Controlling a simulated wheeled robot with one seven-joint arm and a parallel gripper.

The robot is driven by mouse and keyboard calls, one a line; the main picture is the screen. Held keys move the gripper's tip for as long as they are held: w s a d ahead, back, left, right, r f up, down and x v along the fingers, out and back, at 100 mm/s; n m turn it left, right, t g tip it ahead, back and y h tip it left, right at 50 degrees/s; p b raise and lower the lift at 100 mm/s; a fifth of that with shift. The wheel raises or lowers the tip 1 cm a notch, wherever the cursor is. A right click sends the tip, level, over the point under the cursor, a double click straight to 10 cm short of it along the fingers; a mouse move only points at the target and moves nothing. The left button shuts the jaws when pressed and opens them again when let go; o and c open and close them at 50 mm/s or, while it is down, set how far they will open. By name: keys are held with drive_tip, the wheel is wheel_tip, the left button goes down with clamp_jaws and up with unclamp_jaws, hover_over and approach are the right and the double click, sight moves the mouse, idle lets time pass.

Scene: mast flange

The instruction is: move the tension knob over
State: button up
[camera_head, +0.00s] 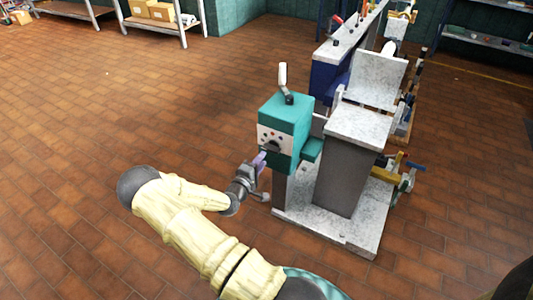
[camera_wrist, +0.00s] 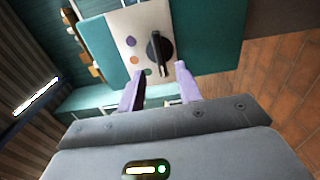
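The tension knob (camera_wrist: 157,48) is a dark round knob with a raised bar, on the pale panel (camera_wrist: 128,25) of a teal machine head. In the wrist view its bar points down toward my gripper. In the head view the knob (camera_head: 273,146) sits on the front panel of the teal box (camera_head: 290,112). My gripper (camera_wrist: 160,72) is open, its two lavender fingers spread either side of the bar's lower end, with gaps visible on both sides. I cannot tell whether the tips reach past the bar's end. In the head view my gripper (camera_head: 260,160) is just below the panel.
Coloured dots (camera_wrist: 131,41) mark the panel beside the knob. A lever with a pale grip (camera_head: 283,76) stands on top of the box. A grey pedestal and speckled base plate (camera_head: 300,222) lie below right. The brick floor (camera_head: 130,110) to the left is clear.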

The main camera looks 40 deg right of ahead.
drive_tip(key=p+v, duration=0.1)
drive_tip(key=v, duration=1)
drive_tip(key=shift+f+p, duration=0.1)
drive_tip(key=shift+p, duration=0.2)
